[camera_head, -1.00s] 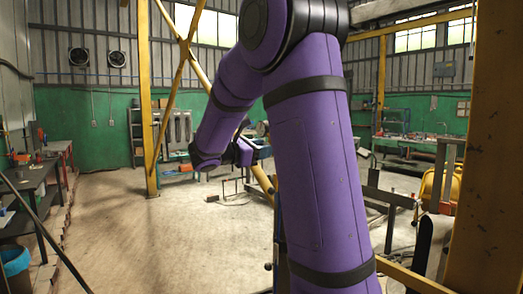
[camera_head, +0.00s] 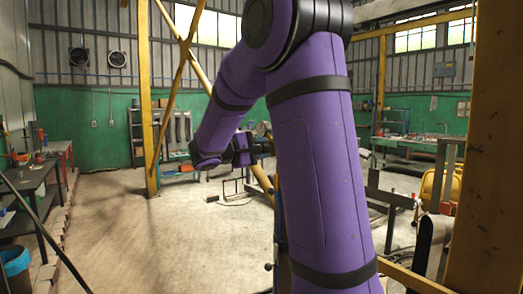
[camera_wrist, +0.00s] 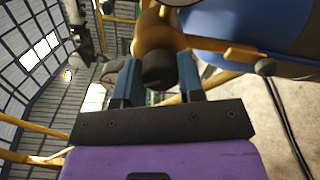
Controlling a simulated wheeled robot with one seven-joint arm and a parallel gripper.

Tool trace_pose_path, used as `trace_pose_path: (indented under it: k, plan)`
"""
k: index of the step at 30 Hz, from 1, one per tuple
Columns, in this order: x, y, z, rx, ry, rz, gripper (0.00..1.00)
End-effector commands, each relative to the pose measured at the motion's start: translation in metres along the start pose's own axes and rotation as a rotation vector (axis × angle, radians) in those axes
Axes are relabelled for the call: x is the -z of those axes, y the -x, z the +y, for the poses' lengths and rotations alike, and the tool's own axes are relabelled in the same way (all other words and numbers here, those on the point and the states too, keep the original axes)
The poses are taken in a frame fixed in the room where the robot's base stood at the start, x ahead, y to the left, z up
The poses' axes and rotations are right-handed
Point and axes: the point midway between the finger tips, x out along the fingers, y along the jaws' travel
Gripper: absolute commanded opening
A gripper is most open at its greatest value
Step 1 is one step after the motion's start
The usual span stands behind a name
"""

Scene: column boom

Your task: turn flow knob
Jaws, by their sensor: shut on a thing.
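In the wrist view, a dark round knob (camera_wrist: 158,68) sits at the front of a brass-coloured fitting (camera_wrist: 157,34). My gripper (camera_wrist: 160,64) has one blue-grey finger on each side of the knob and is shut on it. The fingers partly cover the knob's sides, and any marking on it cannot be made out. In the head view my arm reaches down and away, with its wrist end near the middle of the picture. The knob is too small or hidden to make out there.
A large blue rounded body (camera_wrist: 250,25) lies close behind the fitting at the upper right. A black hose (camera_wrist: 287,115) hangs at the right. Yellow posts (camera_head: 146,100) and a dark workbench (camera_head: 30,195) stand at the left. The floor (camera_head: 150,230) between is open.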

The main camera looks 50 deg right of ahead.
Motion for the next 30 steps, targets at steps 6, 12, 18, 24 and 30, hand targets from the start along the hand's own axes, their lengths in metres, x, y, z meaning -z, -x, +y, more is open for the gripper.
trace_pose_path:
  k: [6, 12, 18, 24, 30]
  plan:
    - [-0.0002, 0.0001, -0.0006, 0.002, -0.162, 0.004, 0.12]
    - [-0.0002, 0.0001, -0.0006, 0.002, -0.269, 0.006, 0.12]
    - [-0.0002, 0.0001, -0.0008, 0.002, -0.327, 0.008, 0.12]
    - [-0.0002, 0.0002, -0.0009, 0.003, -0.347, 0.009, 0.12]
    - [-0.0001, 0.0003, -0.001, 0.003, -0.348, 0.009, 0.12]
